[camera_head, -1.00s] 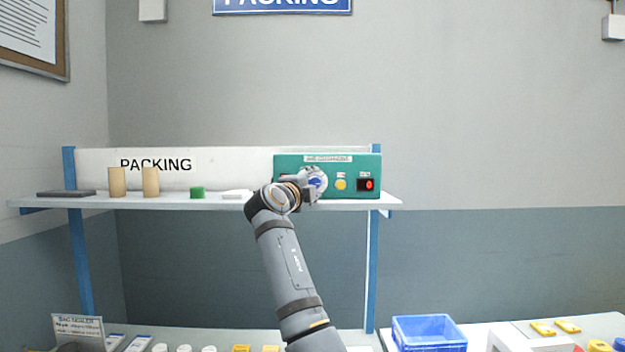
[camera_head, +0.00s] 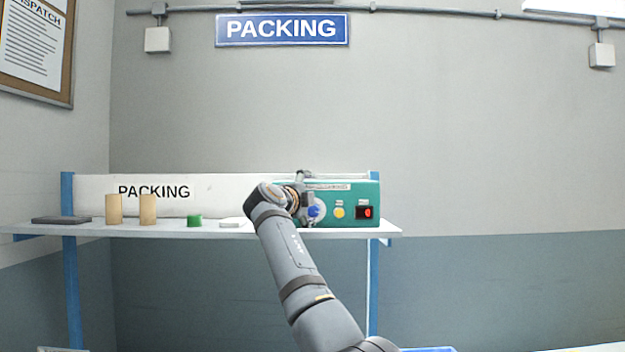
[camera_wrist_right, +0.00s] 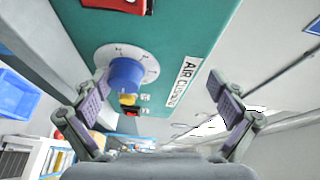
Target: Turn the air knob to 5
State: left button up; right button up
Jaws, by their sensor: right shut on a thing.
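The blue air knob (camera_head: 314,211) sits on a pale round dial on the front of the teal panel box (camera_head: 360,194). It also shows in the right wrist view (camera_wrist_right: 127,74), with dial marks too small to read. My right gripper (camera_head: 307,195) is at the knob, turned so one finger is near the box's top edge and one is low by the knob. My left gripper is out of view.
The shelf (camera_head: 170,229) carries two tan cylinders (camera_head: 131,209), a green piece (camera_head: 194,220) and a dark slab (camera_head: 61,219).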

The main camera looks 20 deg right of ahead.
jog(key=shift+s+a+r+b, duration=0.3)
jog(key=shift+s+r+b, duration=0.05)
jog(key=shift+r+b, duration=0.05)
jog(key=shift+c, duration=0.5)
jog(key=shift+a+f+b, duration=0.2)
jog(key=shift+f+b, duration=0.25)
jog(key=shift+b, duration=0.35)
jog(key=shift+c, duration=0.3)
jog(key=shift+s+a, duration=0.2)
jog(key=shift+s, duration=0.1)
jog(key=shift+c, duration=0.9)
jog(key=shift+s+a+b, duration=0.25)
jog(key=shift+s+b, duration=0.15)
jog(key=shift+b, duration=0.15)
jog(key=shift+c, duration=0.3)
jog(key=b+v, duration=0.5)
jog(key=v, duration=0.4)
jog(key=shift+s+a+f, duration=0.2)
jog(key=shift+s+f, duration=0.05)
jog(key=shift+s, duration=0.1)
